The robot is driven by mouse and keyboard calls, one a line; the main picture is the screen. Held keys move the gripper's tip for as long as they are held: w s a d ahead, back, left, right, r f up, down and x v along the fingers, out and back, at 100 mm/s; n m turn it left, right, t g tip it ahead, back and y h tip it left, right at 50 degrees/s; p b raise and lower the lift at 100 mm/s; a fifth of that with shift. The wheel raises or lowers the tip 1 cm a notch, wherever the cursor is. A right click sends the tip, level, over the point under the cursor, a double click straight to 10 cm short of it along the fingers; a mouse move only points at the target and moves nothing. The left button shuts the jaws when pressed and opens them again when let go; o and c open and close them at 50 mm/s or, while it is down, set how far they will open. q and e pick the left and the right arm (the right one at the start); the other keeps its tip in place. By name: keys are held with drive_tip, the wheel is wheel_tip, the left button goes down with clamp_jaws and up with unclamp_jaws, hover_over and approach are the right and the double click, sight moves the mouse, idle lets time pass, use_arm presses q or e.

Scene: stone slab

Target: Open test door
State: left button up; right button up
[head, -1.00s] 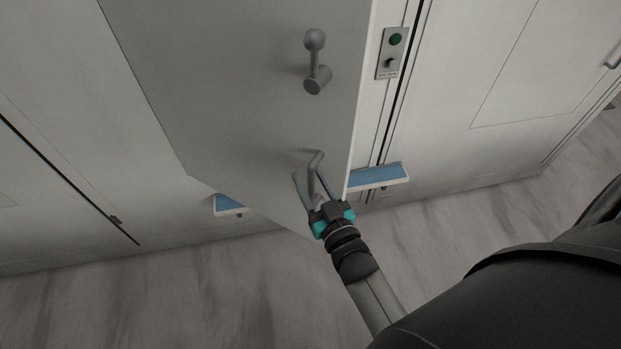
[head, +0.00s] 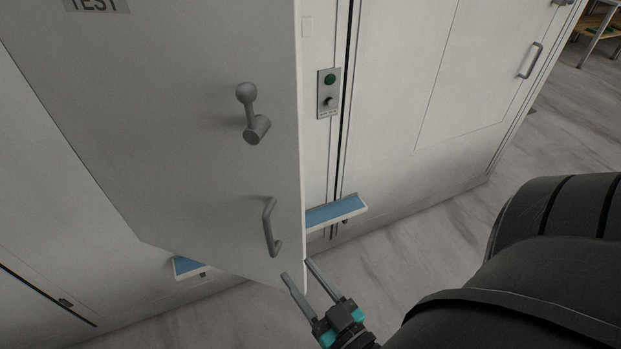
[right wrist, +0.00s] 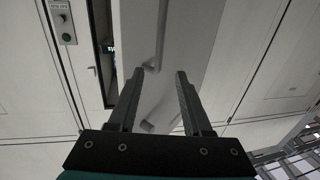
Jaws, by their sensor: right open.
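The test door (head: 180,130) is a light grey panel with a "TEST" label at its top edge. It stands swung out from the cabinet front. It carries a knobbed lever (head: 251,112) and, below that, a grey bar handle (head: 270,228). My right gripper (head: 297,270) is open and empty, below the bar handle and near the door's lower free edge, apart from the handle. In the right wrist view the door (right wrist: 181,50) and its handle (right wrist: 152,68) show beyond the open fingers (right wrist: 158,80). My left gripper is not in view.
A panel with a green button (head: 329,92) is on the cabinet right of the door. A blue-topped ledge (head: 335,213) juts out low beside it, and another (head: 188,266) shows at lower left. Another cabinet door with a handle (head: 530,61) is at right. Grey floor is clear in front.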

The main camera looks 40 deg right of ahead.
drive_tip(key=shift+s, duration=1.1)
drive_tip(key=shift+a, duration=0.1)
